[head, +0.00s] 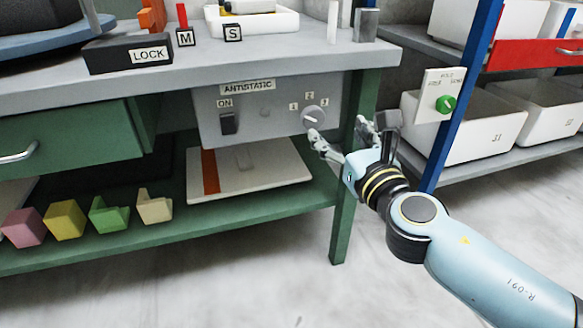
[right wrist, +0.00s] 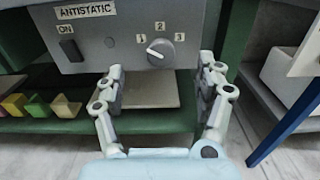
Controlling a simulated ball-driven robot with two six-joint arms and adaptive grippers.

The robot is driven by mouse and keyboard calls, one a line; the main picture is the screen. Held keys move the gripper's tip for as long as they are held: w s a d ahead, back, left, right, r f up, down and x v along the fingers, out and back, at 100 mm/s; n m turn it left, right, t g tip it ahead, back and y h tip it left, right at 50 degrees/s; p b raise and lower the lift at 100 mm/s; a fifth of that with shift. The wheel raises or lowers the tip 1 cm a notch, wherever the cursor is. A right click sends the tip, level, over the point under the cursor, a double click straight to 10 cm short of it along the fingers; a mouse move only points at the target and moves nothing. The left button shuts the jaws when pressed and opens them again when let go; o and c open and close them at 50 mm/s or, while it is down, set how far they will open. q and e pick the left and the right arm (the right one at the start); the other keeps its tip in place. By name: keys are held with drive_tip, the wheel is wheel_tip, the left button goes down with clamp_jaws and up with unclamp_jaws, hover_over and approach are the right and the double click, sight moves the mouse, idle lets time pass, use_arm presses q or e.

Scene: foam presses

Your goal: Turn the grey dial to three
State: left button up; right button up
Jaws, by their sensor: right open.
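The grey dial (head: 314,115) sits on the front of the grey ANTISTATIC panel (head: 265,112), under the labels 1, 2 and 3. In the right wrist view the dial (right wrist: 161,52) shows a white pointer aimed left, toward the 1. My right gripper (head: 338,128) is open and empty in front of the panel's right end. In the wrist view the gripper's fingers (right wrist: 161,70) stand on either side of the dial and just below it, apart from it. My left gripper is not in view.
An ON switch (head: 228,123) is left of the dial. A green table leg (head: 345,190) stands close to my right gripper. Several coloured foam blocks (head: 65,220) lie on the lower shelf.

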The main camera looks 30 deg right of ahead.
sight(315, 122)
drive_tip(key=w+f, duration=0.1)
drive_tip(key=w, duration=0.2)
drive_tip(key=w+d+f, duration=0.1)
drive_tip(key=w, duration=0.2)
drive_tip(key=w+d+f, duration=0.1)
drive_tip(key=w, duration=0.2)
drive_tip(key=shift+w+d+f, duration=0.15)
drive_tip(key=shift+w+d, duration=0.05)
drive_tip(key=shift+w, duration=0.15)
drive_tip(key=shift+w+d+b, duration=0.1)
drive_tip(key=shift+w+b, duration=0.2)
drive_tip(key=shift+w, duration=0.1)
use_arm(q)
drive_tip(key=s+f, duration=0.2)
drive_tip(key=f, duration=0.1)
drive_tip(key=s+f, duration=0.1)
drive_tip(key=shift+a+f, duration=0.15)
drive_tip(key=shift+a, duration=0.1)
use_arm(e)
drive_tip(key=shift+c, duration=0.2)
drive_tip(key=c, duration=1.1)
